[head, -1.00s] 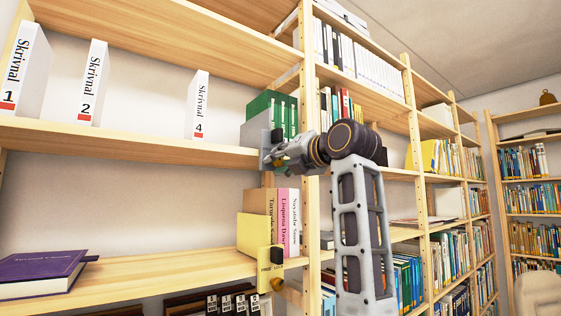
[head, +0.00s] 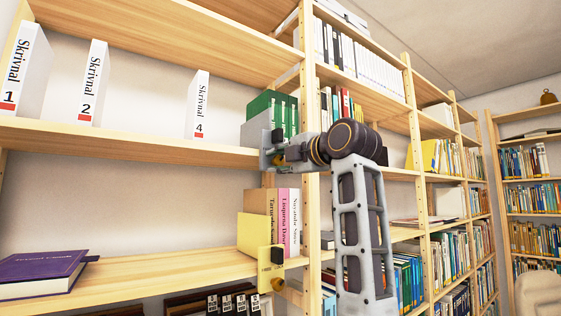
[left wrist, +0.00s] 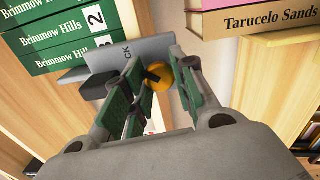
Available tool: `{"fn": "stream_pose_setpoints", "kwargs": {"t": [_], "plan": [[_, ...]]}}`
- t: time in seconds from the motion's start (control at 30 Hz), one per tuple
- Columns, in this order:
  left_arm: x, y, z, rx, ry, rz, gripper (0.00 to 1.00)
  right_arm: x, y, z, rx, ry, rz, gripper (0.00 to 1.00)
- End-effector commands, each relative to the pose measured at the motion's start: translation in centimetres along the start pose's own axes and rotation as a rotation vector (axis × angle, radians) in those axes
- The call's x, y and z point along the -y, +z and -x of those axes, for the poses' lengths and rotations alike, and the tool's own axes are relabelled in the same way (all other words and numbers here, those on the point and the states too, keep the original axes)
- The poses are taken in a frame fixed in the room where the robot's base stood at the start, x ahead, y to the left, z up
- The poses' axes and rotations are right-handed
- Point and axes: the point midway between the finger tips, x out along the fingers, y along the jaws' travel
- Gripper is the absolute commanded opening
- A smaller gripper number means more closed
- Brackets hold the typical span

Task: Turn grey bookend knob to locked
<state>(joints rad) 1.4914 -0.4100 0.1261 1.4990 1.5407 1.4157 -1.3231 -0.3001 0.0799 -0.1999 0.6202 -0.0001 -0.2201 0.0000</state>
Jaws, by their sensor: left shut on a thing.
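The grey bookend (head: 256,131) stands at the shelf's right end against the green binders. In the left wrist view its grey plate (left wrist: 150,50) shows the letters "CK", with the rest of the label hidden. The round brass knob (left wrist: 160,78) with a dark pointer sits between my gripper's fingers; its exact pointing direction is partly hidden. My left gripper (head: 270,151) is at the bookend's front, and it also shows in the left wrist view (left wrist: 160,88), with green-padded fingers shut on the knob. My right gripper is not in view.
Green binders (head: 272,112) stand behind the bookend. A yellow bookend (head: 262,234) with its own brass knob holds books on the shelf below. A wooden upright (head: 309,115) is close to my arm. White binders (head: 197,105) stand to the left, with free shelf between.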

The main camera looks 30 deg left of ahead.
Motion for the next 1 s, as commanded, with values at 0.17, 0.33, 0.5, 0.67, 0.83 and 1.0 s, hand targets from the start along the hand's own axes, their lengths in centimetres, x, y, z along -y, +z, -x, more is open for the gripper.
{"fn": "stream_pose_setpoints", "kwargs": {"t": [0.17, 0.33, 0.5, 0.67, 0.83, 1.0], "plan": [[0.06, 0.02, -0.02, 0.000, -0.002, -0.073, 0.03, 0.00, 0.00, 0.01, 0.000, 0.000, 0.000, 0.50], [0.07, 0.02, -0.02, 0.000, -0.002, -0.107, 0.03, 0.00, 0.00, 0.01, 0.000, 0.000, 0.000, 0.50], [0.08, 0.02, -0.02, 0.000, -0.002, -0.116, 0.03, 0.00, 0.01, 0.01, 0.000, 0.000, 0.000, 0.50], [0.09, 0.02, -0.03, 0.000, -0.002, -0.116, 0.03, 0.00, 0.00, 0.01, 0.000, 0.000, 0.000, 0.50], [0.10, 0.02, -0.03, 0.000, -0.003, -0.116, 0.34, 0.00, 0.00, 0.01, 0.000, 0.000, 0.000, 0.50], [0.06, 0.02, -0.01, 0.000, -0.002, -0.115, 0.48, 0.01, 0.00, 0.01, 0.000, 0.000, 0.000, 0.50]]}}
